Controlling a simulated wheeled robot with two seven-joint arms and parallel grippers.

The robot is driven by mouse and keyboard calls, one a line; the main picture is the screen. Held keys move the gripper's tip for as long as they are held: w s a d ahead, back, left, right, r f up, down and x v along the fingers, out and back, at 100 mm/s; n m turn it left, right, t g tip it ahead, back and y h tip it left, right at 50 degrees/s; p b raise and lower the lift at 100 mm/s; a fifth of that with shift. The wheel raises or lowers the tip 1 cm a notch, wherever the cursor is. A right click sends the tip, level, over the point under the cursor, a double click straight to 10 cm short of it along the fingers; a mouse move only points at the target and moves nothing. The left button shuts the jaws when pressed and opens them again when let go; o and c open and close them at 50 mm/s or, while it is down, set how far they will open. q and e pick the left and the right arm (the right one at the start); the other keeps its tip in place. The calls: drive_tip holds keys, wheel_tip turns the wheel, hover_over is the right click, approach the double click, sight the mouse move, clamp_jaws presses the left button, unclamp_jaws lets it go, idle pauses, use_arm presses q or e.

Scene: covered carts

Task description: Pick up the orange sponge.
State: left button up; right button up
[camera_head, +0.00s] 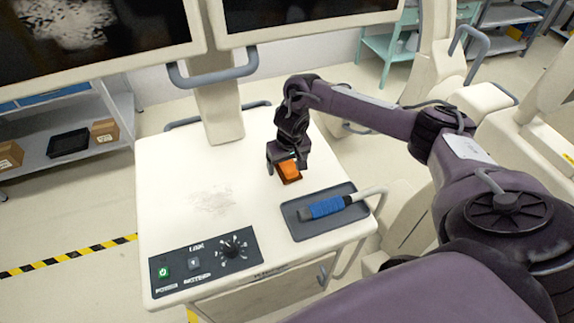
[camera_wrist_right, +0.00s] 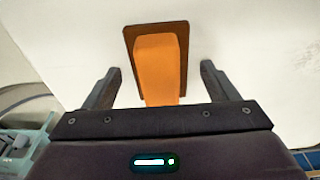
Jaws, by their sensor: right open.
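The orange sponge (camera_head: 288,171) lies on the white top of the cart (camera_head: 180,172), near its middle right. In the right wrist view the sponge (camera_wrist_right: 158,68) has an orange body with a darker brown layer showing around it. My right gripper (camera_head: 285,164) is over the sponge, pointing down. In the wrist view its two fingers (camera_wrist_right: 158,82) are open, one on each side of the sponge, with a gap on both sides. Neither finger appears to touch it. My left gripper is not in view.
A grey tray (camera_head: 292,221) with a blue-handled tool (camera_head: 327,207) sits right of and nearer than the sponge. A control panel (camera_head: 205,261) is at the front left. A monitor post (camera_head: 219,105) stands at the back. The cart's left area is clear apart from a grey smudge.

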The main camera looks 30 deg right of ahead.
drive_tip(key=shift+f, duration=0.1)
drive_tip(key=shift+c, duration=0.4)
drive_tip(key=c, duration=1)
drive_tip(key=shift+b, duration=0.35)
wheel_tip(320, 180, up, 4)
drive_tip(key=shift+w+r, duration=0.1)
drive_tip(key=shift+r, duration=0.05)
wheel_tip(320, 180, up, 16)
drive_tip(key=p, duration=0.5)
drive_tip(key=shift+r, duration=0.15)
